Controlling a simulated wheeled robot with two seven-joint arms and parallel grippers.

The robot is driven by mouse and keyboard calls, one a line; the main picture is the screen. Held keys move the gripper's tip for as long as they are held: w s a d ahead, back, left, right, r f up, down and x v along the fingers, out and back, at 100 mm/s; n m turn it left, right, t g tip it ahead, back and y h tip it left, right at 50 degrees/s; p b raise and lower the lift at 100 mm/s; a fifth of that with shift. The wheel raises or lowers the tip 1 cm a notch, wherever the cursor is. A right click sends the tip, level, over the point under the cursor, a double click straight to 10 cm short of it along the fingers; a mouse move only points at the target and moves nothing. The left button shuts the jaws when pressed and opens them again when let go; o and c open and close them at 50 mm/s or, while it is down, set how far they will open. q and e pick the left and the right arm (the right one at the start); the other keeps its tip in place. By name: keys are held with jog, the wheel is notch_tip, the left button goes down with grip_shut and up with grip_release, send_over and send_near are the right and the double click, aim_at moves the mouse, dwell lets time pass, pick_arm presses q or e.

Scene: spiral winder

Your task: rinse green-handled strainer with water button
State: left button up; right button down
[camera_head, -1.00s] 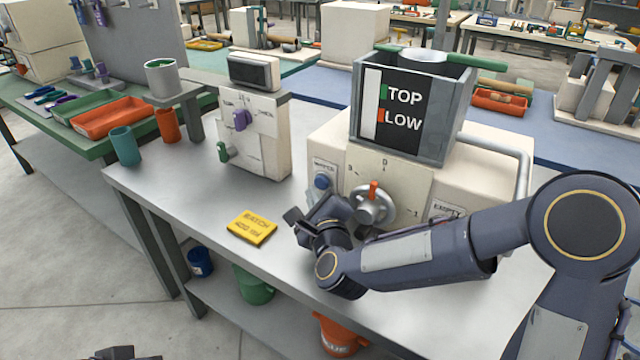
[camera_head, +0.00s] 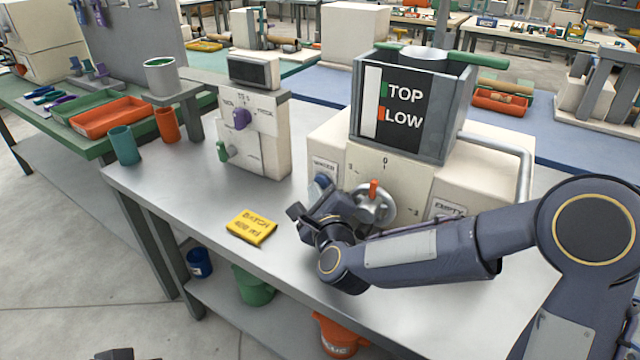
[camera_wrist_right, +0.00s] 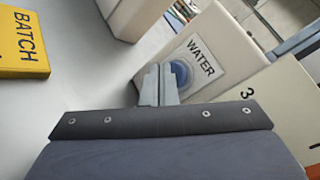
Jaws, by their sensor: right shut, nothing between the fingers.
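The strainer (camera_head: 424,60) lies across the top of the grey-framed tank, its green handle (camera_head: 483,60) reaching out to the right. The blue water button (camera_head: 322,181) is on the machine's cream front, left of the dial. In the right wrist view the button (camera_wrist_right: 181,72) sits under the word WATER. My right gripper (camera_head: 318,206) is in front of the button; its fingers (camera_wrist_right: 160,78) are shut and empty, pointing at the button and partly covering it. Whether they touch it I cannot tell. My left gripper (camera_head: 114,354) barely shows at the bottom edge.
The tank (camera_head: 412,108) shows TOP and LOW marks. A dial with an orange pointer (camera_head: 374,190) is close right of my gripper. A yellow BATCH card (camera_head: 251,227) lies on the bench. A cream machine (camera_head: 258,135) stands to the left.

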jog(key=shift+w+d+r+b, duration=0.3)
jog(key=shift+w+d+b, duration=0.15)
jog(key=shift+d, duration=0.15)
dwell(1.3)
jog(key=shift+f, duration=0.1)
dwell(2.2)
jog(key=shift+s+a+f+b, duration=0.15)
jog(key=shift+a+f+b, duration=0.05)
jog(key=shift+b, duration=0.3)
jog(key=shift+s+a+f, duration=0.15)
jog(key=shift+s+a, duration=0.15)
jog(key=shift+s, duration=0.05)
jog(key=shift+s+a+b, duration=0.3)
jog(key=shift+s+a, duration=0.4)
jog(key=shift+s, duration=0.2)
jog(key=shift+s+a+b, duration=0.3)
jog(key=shift+s+a, duration=0.35)
jog(key=shift+s, duration=0.2)
